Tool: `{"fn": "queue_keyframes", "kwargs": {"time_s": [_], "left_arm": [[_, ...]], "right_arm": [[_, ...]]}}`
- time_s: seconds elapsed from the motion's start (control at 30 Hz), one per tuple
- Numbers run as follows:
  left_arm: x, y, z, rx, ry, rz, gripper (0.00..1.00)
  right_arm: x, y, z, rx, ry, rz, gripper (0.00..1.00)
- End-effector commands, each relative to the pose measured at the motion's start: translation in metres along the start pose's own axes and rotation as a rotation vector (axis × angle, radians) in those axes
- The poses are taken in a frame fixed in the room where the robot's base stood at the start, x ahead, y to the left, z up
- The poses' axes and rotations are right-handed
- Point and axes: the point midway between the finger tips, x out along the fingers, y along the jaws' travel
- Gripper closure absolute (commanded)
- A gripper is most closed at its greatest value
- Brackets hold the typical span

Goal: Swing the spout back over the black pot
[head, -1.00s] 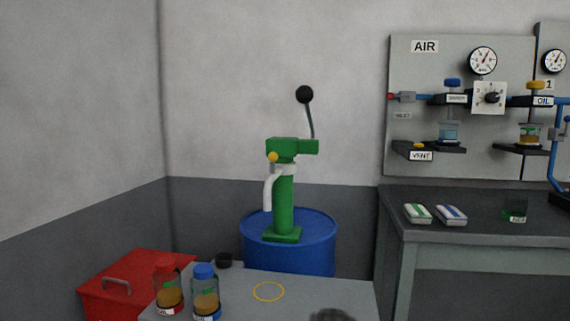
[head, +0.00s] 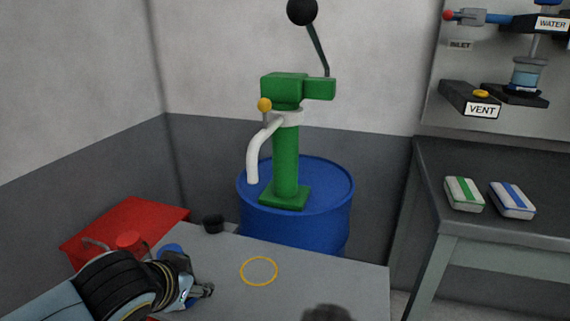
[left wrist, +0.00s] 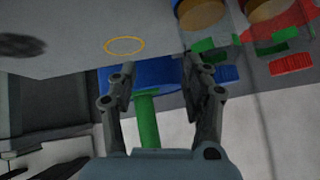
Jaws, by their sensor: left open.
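The green pump (head: 286,150) stands upright on the blue drum (head: 340,195). Its white spout (head: 256,155) points left and curves down, with a yellow knob (head: 264,105) above it. My right gripper does not show.
A yellow ring (head: 259,285) marks the grey table. A red box (head: 120,222) stands at the left. A dark bench (head: 500,239) with two packs is at the right.

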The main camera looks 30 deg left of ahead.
Motion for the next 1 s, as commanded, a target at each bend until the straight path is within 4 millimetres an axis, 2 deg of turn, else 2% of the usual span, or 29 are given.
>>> {"fn": "queue_keyframes", "kwargs": {"time_s": [0.27,0.4,0.5,0.6,0.73,0.87,1.0], "left_arm": [[-0.021,-0.027,-0.108,-0.089,0.35,-0.016,0.51],[-0.043,-0.032,-0.168,-0.122,0.565,0.04,0.51],[-0.063,-0.03,-0.206,-0.13,0.703,0.107,0.51],[-0.082,-0.025,-0.234,-0.129,0.804,0.182,0.51],[-0.093,-0.02,-0.252,-0.126,0.863,0.239,0.51],[-0.086,-0.018,-0.265,-0.132,0.868,0.244,0.51],[-0.07,-0.013,-0.288,-0.135,0.868,0.244,0.51]], "right_arm": [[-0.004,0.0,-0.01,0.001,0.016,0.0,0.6],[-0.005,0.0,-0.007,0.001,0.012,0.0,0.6],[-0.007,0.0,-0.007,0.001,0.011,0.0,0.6],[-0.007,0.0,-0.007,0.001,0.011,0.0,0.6],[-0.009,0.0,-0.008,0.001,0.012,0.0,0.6],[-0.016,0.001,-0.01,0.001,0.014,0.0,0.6],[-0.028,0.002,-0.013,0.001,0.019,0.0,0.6]]}}
